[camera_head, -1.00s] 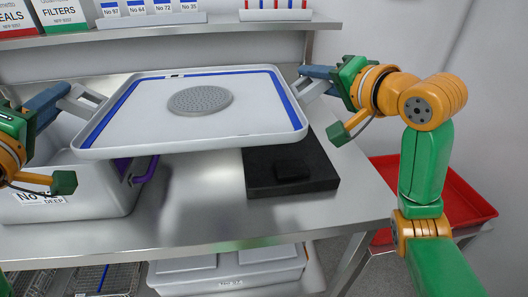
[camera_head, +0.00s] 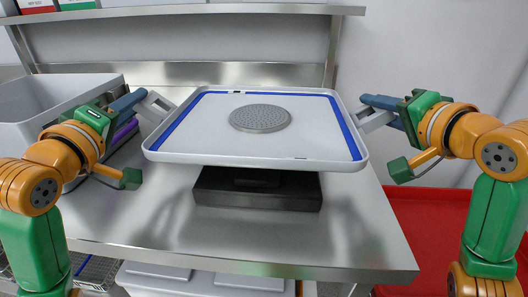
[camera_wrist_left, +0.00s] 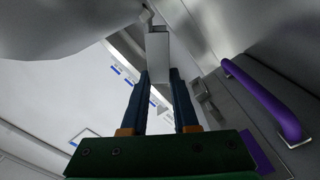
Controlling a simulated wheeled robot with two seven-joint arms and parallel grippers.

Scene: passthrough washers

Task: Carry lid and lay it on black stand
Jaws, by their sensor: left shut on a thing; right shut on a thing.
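The lid (camera_head: 212,132) is a white tray-like plate with a raised rim, blue strips along two sides and a grey perforated disc (camera_head: 260,118) in its middle. My left gripper (camera_head: 150,104) is shut on the lid's left handle, and my right gripper (camera_head: 376,116) is shut on its right handle. The lid is held about level above the black stand (camera_head: 258,196). The stand's front shows below the lid; the rest is hidden, and a gap between them is visible. In the left wrist view the left gripper (camera_wrist_left: 158,75) closes on a pale metal handle piece.
A grey-white bin (camera_head: 60,95) stands at the left of the steel table (camera_head: 150,215), with purple-handled items beside it. A shelf (camera_head: 200,12) runs above the back. A red tray (camera_head: 420,225) lies lower right. Table space right of the stand is clear.

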